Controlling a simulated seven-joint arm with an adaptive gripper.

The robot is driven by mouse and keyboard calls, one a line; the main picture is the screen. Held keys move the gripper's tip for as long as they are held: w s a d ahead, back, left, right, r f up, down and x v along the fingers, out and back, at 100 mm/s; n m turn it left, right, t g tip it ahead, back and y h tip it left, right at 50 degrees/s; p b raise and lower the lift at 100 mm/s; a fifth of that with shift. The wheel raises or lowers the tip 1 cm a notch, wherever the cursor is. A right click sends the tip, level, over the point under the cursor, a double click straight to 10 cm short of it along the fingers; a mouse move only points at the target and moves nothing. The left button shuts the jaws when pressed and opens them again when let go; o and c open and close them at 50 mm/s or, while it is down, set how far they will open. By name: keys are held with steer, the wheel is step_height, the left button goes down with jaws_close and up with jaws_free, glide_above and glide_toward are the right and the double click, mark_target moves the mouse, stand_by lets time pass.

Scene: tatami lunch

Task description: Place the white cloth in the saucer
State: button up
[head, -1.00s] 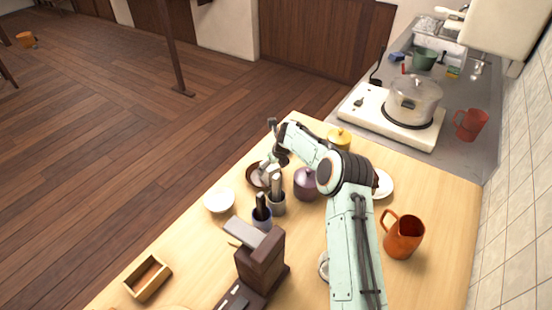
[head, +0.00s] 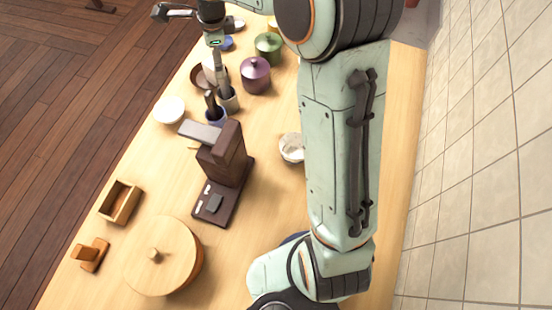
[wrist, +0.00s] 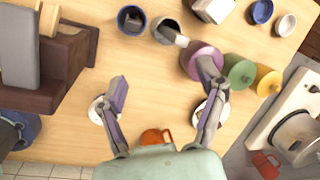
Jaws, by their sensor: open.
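A small round white item (head: 291,148) stands on the table right of the dark brown machine in the head view. It looks like a dish with crumpled white material, but I cannot tell cloth from dish. In the wrist view a white round thing (wrist: 97,112) shows partly behind the left finger. A white saucer (wrist: 224,113) shows partly behind the right finger; my arm hides that area in the head view. My gripper (wrist: 165,92) is open, its fingers spread wide above the table with nothing between them.
An orange pitcher (wrist: 155,137) stands near the wall side. Purple (head: 256,75) and green (head: 268,46) lidded pots, utensil cups (head: 228,98) and a white bowl (head: 169,109) stand nearby. The brown machine (head: 222,155) is tall. Bare tabletop lies between the fingers.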

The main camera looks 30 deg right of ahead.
steer(key=s+r+n+g, duration=0.2)
steer(key=s+n+g, duration=0.1)
steer(key=s+n, duration=1.8)
steer(key=s, duration=1)
steer(key=shift+a+r, duration=0.15)
steer(key=shift+a, duration=0.25)
steer(key=shift+w, duration=0.1)
